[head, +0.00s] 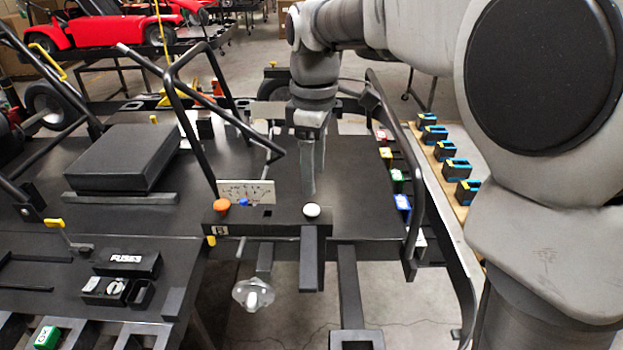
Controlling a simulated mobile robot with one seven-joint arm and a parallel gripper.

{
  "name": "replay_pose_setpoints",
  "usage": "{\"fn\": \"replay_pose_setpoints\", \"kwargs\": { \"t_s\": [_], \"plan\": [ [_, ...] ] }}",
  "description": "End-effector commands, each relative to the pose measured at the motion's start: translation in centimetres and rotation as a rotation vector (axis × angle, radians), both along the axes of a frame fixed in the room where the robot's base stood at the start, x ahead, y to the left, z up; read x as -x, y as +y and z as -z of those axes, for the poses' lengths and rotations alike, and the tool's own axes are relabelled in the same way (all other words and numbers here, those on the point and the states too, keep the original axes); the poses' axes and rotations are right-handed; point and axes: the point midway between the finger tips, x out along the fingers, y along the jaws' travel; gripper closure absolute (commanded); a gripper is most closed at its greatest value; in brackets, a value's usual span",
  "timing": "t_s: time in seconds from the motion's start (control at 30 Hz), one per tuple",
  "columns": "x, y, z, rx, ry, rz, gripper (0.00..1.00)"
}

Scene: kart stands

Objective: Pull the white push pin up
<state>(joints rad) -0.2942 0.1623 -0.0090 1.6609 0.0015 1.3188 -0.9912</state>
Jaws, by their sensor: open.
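The white push pin (312,211) is a small round white cap on top of the black block (270,222) at the front edge of the black stand. My gripper (309,188) points down just above and behind the pin in this view. Its fingers are seen nearly edge-on, one in front of the other, and look open and empty. The fingertips appear close to the pin, but I cannot tell the exact gap. The pin's stem is hidden by its cap.
An orange knob (222,205) and a small blue piece (243,203) are left of the pin. A bent black bar (188,125) rises at the left, and a curved black rail (412,170) stands at the right. A fuse box (128,262) is at lower left.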

Motion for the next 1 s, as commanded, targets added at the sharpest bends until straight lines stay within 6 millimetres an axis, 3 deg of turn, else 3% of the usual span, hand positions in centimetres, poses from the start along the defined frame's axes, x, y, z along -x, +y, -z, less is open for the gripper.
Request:
{"fn": "replay_pose_setpoints", "kwargs": {
  "t_s": [0.2,0.4,0.83,1.0],
  "plan": [
    [0.0,0.0,4.4,0.0,0.002,0.001,0.26],
    [0.0,0.0,6.8,0.0,0.001,0.001,0.26],
    [0.0,0.0,7.6,0.0,0.0,0.001,0.26],
    [0.0,0.0,7.6,0.0,0.0,0.001,0.57]
  ]
}}
